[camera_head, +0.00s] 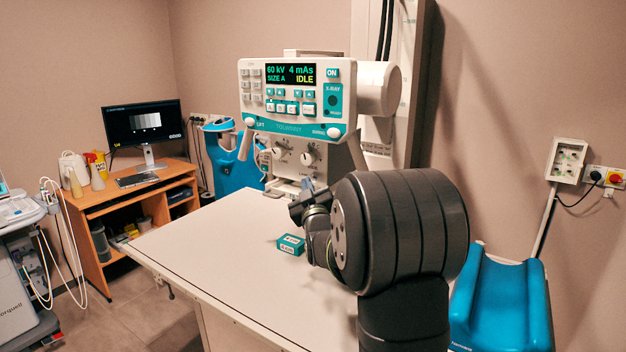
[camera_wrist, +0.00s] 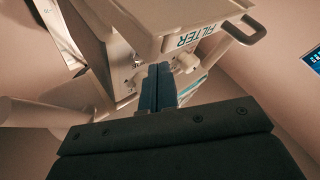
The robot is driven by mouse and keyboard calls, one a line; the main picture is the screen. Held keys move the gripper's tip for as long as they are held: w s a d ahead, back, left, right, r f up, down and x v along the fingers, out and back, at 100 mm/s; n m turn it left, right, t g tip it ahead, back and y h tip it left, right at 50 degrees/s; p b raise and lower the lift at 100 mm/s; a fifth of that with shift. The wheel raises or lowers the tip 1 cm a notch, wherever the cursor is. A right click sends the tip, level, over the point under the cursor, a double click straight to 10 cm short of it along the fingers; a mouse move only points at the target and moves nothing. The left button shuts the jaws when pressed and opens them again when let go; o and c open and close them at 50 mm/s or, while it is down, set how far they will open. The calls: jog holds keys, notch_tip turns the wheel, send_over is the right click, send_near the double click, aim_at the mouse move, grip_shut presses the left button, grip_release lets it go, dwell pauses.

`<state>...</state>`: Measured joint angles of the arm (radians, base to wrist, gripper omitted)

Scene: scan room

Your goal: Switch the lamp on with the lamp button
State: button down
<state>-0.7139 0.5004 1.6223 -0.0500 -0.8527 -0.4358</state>
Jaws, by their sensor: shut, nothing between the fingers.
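The x-ray head has a control panel (camera_head: 291,98) with a lit screen reading 60 kV, 4 mAs, SIZE A and IDLE. Below it is a pale collimator box (camera_head: 293,169) with two round knobs, a left knob (camera_head: 277,153) and a right knob (camera_head: 308,156). I cannot make out which small part is the lamp button, and no lit lamp shows on the table. My gripper (camera_head: 302,205) is below and in front of the collimator. In the wrist view, the shut fingers (camera_wrist: 158,86) point at the collimator face, between its knobs; contact cannot be judged.
The table (camera_head: 215,245) is pale and mostly clear. A small teal box (camera_head: 291,244) lies on it near my gripper. In the wrist view, a tray marked FILTER (camera_wrist: 200,36) with a handle (camera_wrist: 243,30) juts above the fingers. A blue padded rest (camera_head: 500,300) stands at the right.

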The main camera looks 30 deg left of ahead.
jog(key=shift+w, duration=0.15)
jog(key=shift+w, duration=0.25)
jog(key=shift+w, duration=0.4)
dwell(0.8)
jog(key=shift+s, duration=0.8)
jog(key=shift+s, duration=2.55)
jog(key=shift+w, duration=0.1)
jog(key=shift+s, duration=1.95)
